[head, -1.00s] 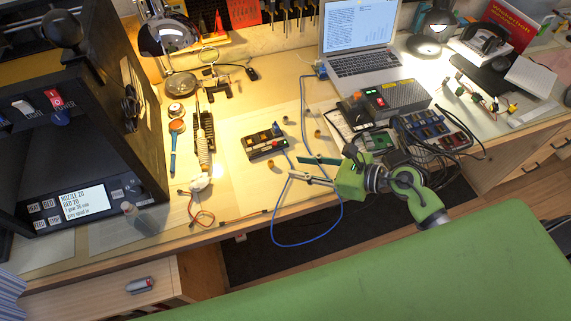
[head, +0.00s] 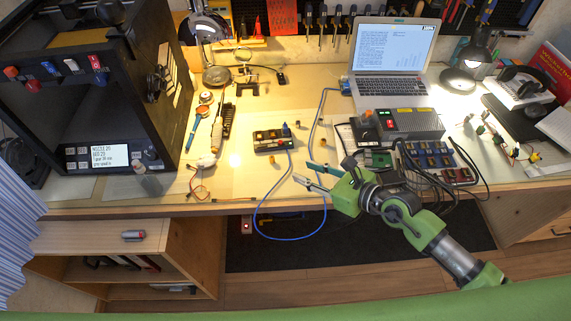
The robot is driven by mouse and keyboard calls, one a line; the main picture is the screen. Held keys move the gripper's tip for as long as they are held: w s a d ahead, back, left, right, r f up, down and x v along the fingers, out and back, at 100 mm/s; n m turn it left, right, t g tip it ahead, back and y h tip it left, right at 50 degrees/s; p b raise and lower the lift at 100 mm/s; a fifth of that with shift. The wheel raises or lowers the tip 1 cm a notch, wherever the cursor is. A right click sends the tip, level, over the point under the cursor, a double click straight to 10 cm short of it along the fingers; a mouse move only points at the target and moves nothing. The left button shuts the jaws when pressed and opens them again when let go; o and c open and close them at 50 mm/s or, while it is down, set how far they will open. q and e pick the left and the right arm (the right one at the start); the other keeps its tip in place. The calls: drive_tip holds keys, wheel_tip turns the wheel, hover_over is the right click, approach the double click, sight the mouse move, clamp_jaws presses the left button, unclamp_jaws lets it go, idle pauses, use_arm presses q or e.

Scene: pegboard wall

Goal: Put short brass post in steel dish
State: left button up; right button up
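Several short brass posts stand on the bench: one (head: 254,157) in front of the small black box, one (head: 322,142) to its right, and others (head: 298,125) further back. I cannot tell which one is the task's post. A round grey metal disc (head: 216,76) under the chrome lamp may be the steel dish, but it is too small to be sure. My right gripper (head: 302,171) is open and empty near the bench's front edge, right of the front post and apart from it. My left gripper is out of view.
The black box (head: 270,140) with a blue cable (head: 258,208) is left of my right gripper. A grey power supply (head: 412,124), circuit boards and black cables crowd the right. A laptop (head: 392,60) stands behind. A large black machine (head: 85,95) fills the left.

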approach(274, 158)
drive_tip(key=a, duration=0.1)
drive_tip(key=w+a, duration=0.1)
drive_tip(key=a, duration=0.1)
drive_tip(key=shift+w+f, duration=0.3)
drive_tip(key=shift+d+b+x, duration=0.2)
drive_tip(key=shift+b+x, duration=0.2)
drive_tip(key=shift+x, duration=0.8)
drive_tip(key=x, duration=0.3)
drive_tip(key=shift+w+d+f+b, duration=0.1)
drive_tip(key=shift+w+f+b, duration=0.15)
drive_tip(key=shift+f+b, duration=0.1)
drive_tip(key=shift+w+f, duration=0.1)
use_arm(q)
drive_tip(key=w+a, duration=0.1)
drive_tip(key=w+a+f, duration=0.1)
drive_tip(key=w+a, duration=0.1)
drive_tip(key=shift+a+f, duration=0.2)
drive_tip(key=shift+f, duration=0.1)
use_arm(e)
clamp_jaws()
